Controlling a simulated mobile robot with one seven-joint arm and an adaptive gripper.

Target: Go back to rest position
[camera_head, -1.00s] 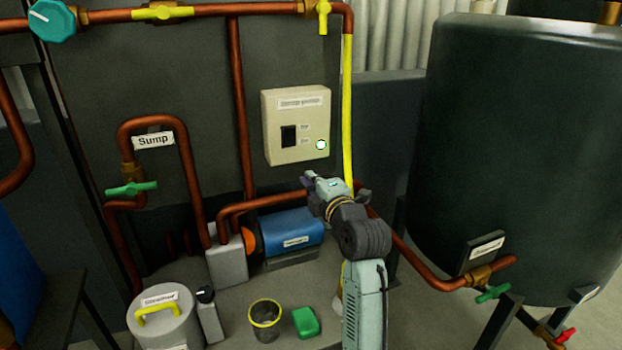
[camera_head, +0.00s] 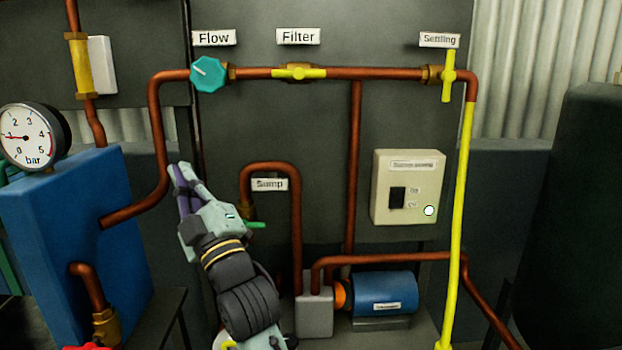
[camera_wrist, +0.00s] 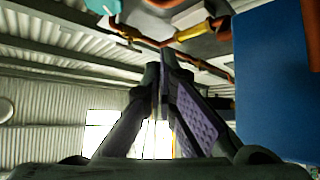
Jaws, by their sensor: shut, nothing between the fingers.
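My gripper (camera_head: 182,172) is in the left half of the head view, raised in front of the dark panel and pointing up and a little left. Its fingers look closed together and hold nothing. In the wrist view the two fingers (camera_wrist: 163,75) come together at their tips, with nothing between them. In the head view the gripper overlaps the green-handled valve by the Sump label (camera_head: 270,184), and most of that valve is hidden. My arm comes up from the bottom edge.
A blue box (camera_head: 75,240) with a pressure gauge (camera_head: 32,136) stands left of my gripper. Copper pipe (camera_head: 370,73) with a teal Flow knob (camera_head: 208,73) runs above. A beige switch box (camera_head: 408,187), a blue pump motor (camera_head: 384,293) and a dark tank (camera_head: 570,220) are to the right.

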